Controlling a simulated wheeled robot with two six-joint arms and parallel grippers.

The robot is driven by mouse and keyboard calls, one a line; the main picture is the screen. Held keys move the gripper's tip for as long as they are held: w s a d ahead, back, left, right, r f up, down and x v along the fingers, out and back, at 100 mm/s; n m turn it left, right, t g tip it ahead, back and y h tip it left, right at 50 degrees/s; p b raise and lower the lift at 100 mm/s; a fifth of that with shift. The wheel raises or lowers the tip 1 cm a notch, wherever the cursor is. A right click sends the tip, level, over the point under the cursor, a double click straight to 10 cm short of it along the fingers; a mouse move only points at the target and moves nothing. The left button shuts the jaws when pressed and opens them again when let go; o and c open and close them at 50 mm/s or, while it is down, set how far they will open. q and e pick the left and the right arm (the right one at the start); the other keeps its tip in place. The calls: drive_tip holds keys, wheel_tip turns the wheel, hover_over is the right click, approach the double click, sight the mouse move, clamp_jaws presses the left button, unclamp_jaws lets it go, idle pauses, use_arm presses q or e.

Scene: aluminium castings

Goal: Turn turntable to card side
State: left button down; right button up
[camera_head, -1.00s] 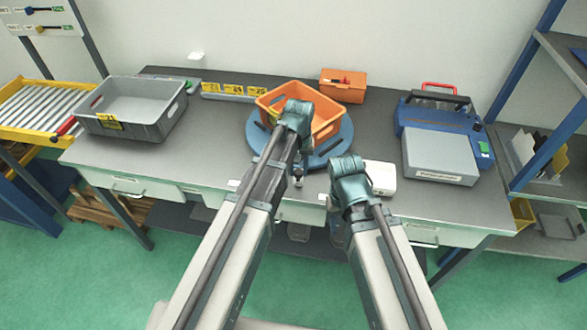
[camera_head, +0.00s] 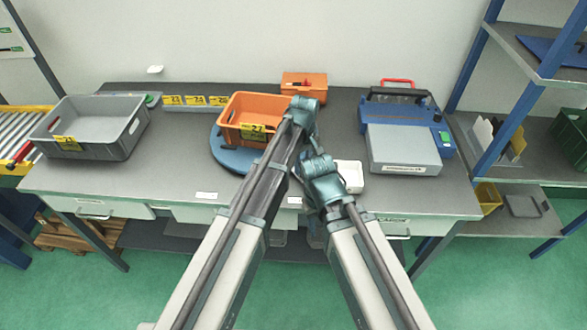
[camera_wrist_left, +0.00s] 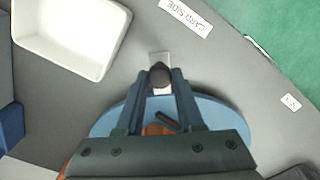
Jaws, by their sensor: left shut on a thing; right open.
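The blue round turntable (camera_head: 230,154) carries an orange bin (camera_head: 262,108) with a yellow 27 label on its near side. In the left wrist view my left gripper (camera_wrist_left: 160,80) is shut on a dark round knob (camera_wrist_left: 160,72) at the turntable's rim, beside a pale metal tab (camera_wrist_left: 160,57). The tab points towards the CARD SIDE label (camera_wrist_left: 186,17) on the table. In the head view the left arm hides the knob and the turntable's right part. My right gripper (camera_head: 307,178) is low at the table's front, partly hidden, apart from the turntable.
A white tray (camera_head: 350,174) lies right of the turntable; it also shows in the left wrist view (camera_wrist_left: 72,30). A grey bin (camera_head: 95,125) stands at the left. A blue machine (camera_head: 442,140) stands at the right, and an orange box (camera_head: 303,85) behind. The table is clear between grey bin and turntable.

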use_arm(q)
drive_tip(key=shift+w+d+n, duration=0.9)
drive_tip(key=shift+w+d, duration=0.4)
drive_tip(key=shift+d, duration=0.15)
drive_tip(key=shift+w+d, duration=0.1)
drive_tip(key=c, duration=0.5)
unclamp_jaws()
drive_tip(key=shift+r, duration=0.1)
drive_tip(key=shift+r+p, duration=0.5)
drive_tip(key=shift+p, duration=0.1)
wheel_tip(320, 180, up, 13)
drive_tip(key=p, duration=1.2)
drive_tip(key=shift+f+p, duration=0.15)
drive_tip(key=shift+p, duration=0.2)
